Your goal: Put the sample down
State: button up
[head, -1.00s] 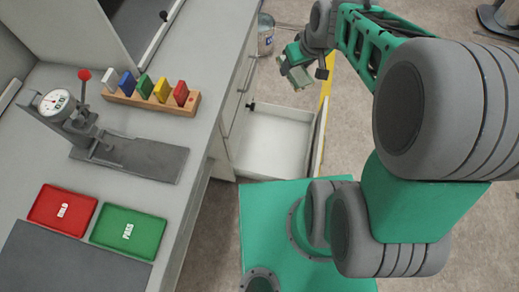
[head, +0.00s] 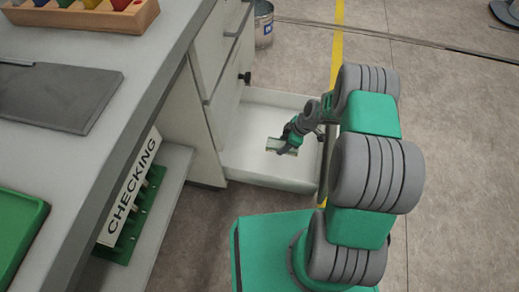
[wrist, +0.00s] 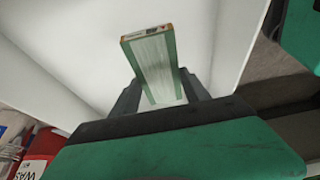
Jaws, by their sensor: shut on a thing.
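My gripper (head: 290,144) is shut on the sample (wrist: 155,62), a flat pale panel with green long edges and a small printed mark on its far end. In the head view the sample (head: 281,147) shows small, over the open white drawer (head: 265,178). In the wrist view the sample points away from the jaws, with the drawer's pale inside (wrist: 75,55) behind it. I cannot tell how high the sample is above the drawer floor. The drawer looks empty where it shows.
A lower shelf under the bench carries a CHECKING sign (head: 129,187) and a green rack (head: 157,183). A green tray (head: 18,228), a grey plate (head: 60,95) and a wooden block holder (head: 90,18) are on the bench. A bucket (head: 263,25) stands behind the drawer.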

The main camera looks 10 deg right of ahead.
aim_at(278, 159)
notch_tip(278, 159, down, 10)
jog(key=b, duration=0.4)
jog(key=shift+f, duration=0.15)
jog(key=shift+f, duration=0.2)
jog(key=o, duration=1.6)
jog(key=shift+c, duration=0.2)
